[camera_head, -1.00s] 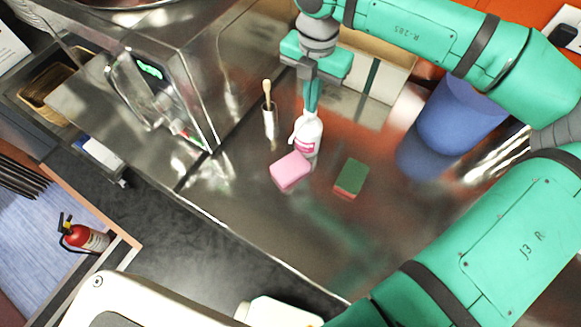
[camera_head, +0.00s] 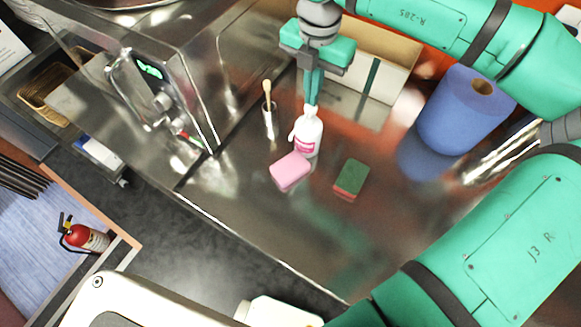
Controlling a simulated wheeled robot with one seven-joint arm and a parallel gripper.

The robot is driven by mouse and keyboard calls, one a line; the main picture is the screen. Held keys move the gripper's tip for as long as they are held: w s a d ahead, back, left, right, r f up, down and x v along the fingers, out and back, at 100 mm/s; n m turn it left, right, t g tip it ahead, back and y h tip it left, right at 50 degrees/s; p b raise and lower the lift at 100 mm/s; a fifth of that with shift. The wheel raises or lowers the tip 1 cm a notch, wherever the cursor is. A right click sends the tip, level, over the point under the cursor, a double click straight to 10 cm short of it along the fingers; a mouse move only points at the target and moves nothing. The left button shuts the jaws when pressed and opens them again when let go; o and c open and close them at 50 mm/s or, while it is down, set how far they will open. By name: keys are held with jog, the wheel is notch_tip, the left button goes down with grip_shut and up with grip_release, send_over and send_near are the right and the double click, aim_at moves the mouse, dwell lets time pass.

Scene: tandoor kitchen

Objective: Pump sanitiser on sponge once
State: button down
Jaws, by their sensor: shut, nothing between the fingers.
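A white sanitiser bottle (camera_head: 308,135) with a pink label stands upright on the steel counter. My gripper (camera_head: 311,103) is shut and empty, with its fingertips right at the top of the bottle; they hide part of the pump head, and I cannot tell whether they touch it. The bottle's nozzle points left and down, toward a pink sponge (camera_head: 290,172). The pink sponge lies on the counter just in front of the bottle. A second sponge, green on top with a red-orange lower layer (camera_head: 351,179), lies to the right, apart from the bottle.
A metal holder with a wooden-handled tool (camera_head: 269,118) stands left of the bottle. A blue paper roll (camera_head: 461,112) stands at right. An open cardboard box (camera_head: 372,75) is behind. A steel appliance (camera_head: 150,95) fills the left. The counter in front of the sponges is clear.

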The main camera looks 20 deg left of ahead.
dwell(0.3)
jog(key=shift+r, duration=3)
